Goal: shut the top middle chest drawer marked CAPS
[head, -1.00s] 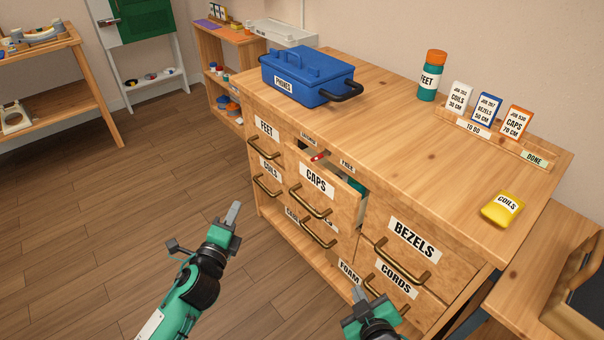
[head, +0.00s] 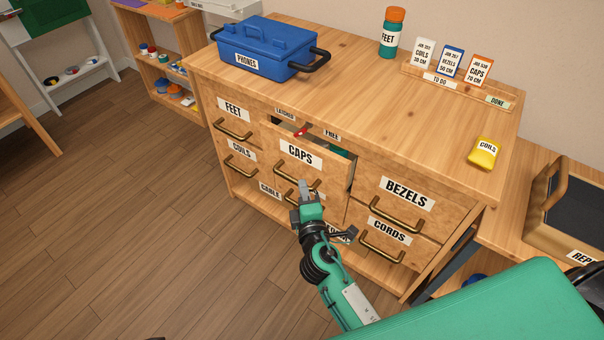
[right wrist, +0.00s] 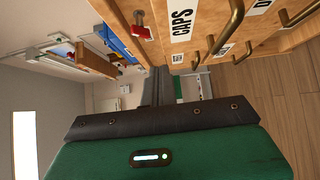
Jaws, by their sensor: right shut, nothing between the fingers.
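The CAPS drawer (head: 325,165), top middle in the wooden chest, stands part way out; its front is ahead of the neighbouring fronts and a dark gap with something teal shows behind it. It has a brass handle (head: 290,174). My right gripper (head: 304,186) is shut and empty, in front of the lower part of the CAPS front, close to the handle; I cannot tell whether it touches. In the right wrist view the shut fingers (right wrist: 156,86) lie alongside the drawer front, with the CAPS label (right wrist: 181,25) above. My left gripper is not in view.
A red latch piece (head: 302,132) sits between the LATCHED and FREE labels. A blue PHONES toolbox (head: 262,50), a FEET bottle (head: 391,35), a card rack (head: 455,85) and a yellow COILS item (head: 484,152) stand on the chest. Floor at left is clear.

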